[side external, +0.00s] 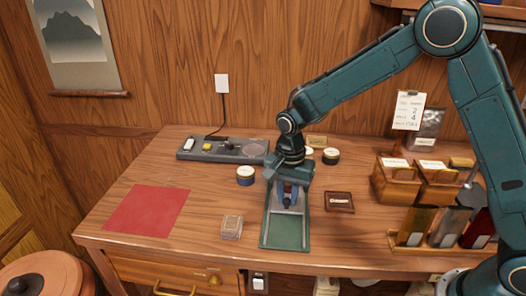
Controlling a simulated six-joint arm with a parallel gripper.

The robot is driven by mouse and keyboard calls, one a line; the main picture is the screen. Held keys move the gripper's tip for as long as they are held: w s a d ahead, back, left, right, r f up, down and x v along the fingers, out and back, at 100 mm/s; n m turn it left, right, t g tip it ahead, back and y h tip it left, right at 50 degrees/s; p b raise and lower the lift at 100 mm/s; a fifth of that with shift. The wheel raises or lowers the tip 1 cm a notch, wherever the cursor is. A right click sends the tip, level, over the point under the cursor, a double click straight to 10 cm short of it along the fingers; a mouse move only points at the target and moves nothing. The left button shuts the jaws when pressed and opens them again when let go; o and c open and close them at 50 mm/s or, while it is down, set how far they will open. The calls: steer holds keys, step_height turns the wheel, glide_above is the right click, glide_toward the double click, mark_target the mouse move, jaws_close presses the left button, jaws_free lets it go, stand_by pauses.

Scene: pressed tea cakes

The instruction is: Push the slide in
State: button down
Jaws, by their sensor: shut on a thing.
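A green base with pale side rails (286,233) lies on the desk, its long side running from front to back. My gripper (287,204) points down over its rear half and is shut on a small dark part of the slide between the rails. My wrist and fingers hide the back end of the base and most of the slide, so how far in the slide sits cannot be told.
A red mat (147,211) lies at the left. Behind are a grey control panel (222,149) and round tins (245,175). Wooden boxes (397,180) stand right.

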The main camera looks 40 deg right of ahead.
steer(key=shift+w+d, duration=0.35)
steer(key=c, duration=1.3)
jaws_free()
steer(key=shift+r, duration=0.15)
steer(key=shift+r, duration=0.25)
step_height(320, 180, up, 13)
steer(key=shift+r, duration=0.1)
